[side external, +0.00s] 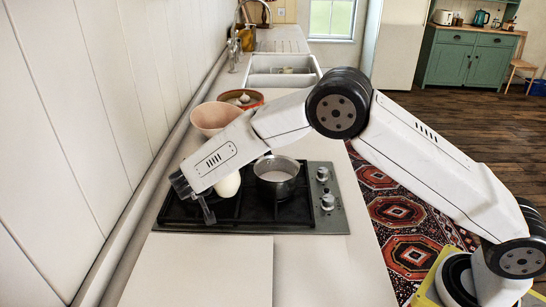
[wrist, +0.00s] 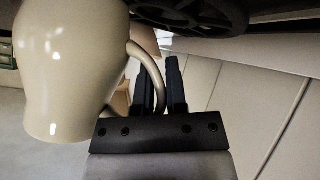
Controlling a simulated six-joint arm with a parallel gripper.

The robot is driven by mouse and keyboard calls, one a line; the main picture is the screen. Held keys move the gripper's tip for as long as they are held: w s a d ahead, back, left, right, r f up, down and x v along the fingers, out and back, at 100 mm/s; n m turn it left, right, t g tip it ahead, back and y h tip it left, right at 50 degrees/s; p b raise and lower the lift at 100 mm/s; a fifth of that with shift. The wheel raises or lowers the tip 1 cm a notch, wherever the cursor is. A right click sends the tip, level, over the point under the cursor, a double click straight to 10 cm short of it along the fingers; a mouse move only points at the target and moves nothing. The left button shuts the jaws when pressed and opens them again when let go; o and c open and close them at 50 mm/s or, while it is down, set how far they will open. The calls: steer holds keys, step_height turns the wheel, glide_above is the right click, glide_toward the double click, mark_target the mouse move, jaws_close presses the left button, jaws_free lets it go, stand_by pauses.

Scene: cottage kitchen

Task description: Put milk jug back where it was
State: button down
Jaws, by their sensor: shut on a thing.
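The cream milk jug (wrist: 65,70) fills the left of the wrist view, with its curved handle (wrist: 150,72) at my gripper (wrist: 159,70). My gripper is shut on the handle. In the side view the jug (side external: 229,186) shows as a pale rounded shape, partly hidden behind my wrist and gripper (side external: 205,208). It appears over or on the black gas hob (side external: 292,213), left of the steel saucepan (side external: 277,178). I cannot tell whether its base touches anything.
A pink bowl (side external: 212,118) and a terracotta dish (side external: 243,97) with pale items stand behind the hob. The sink (side external: 283,76) lies further back. A wall (side external: 100,100) borders the left. A pale board (side external: 200,270) and bare counter lie in front.

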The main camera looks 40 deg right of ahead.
steer(key=shift+s+a+r, duration=0.3)
steer(key=shift+s+a, duration=0.15)
steer(key=s+a+r, duration=0.2)
steer(key=s+r, duration=0.1)
steer(key=s, duration=0.6)
steer(key=s+a+r+n, duration=0.1)
steer(key=s+a+r, duration=0.1)
steer(key=s, duration=0.8)
steer(key=s+a+r, duration=0.2)
steer(key=s+r, duration=0.3)
steer(key=s, duration=0.4)
steer(key=shift+s, duration=0.15)
steer(key=w+a+f, duration=0.2)
steer(key=w, duration=0.1)
steer(key=w+a+f, duration=0.1)
steer(key=w+f, duration=0.2)
steer(key=w, duration=0.1)
steer(key=w+a+f, duration=0.2)
steer(key=w+f, duration=0.1)
steer(key=w, duration=0.1)
steer(key=shift+w+a+f, duration=0.15)
steer(key=shift+w+a, duration=0.05)
steer(key=shift+a, duration=0.15)
steer(key=shift+w+a+f, duration=0.2)
steer(key=shift+w+f, duration=0.15)
steer(key=shift+f, duration=0.05)
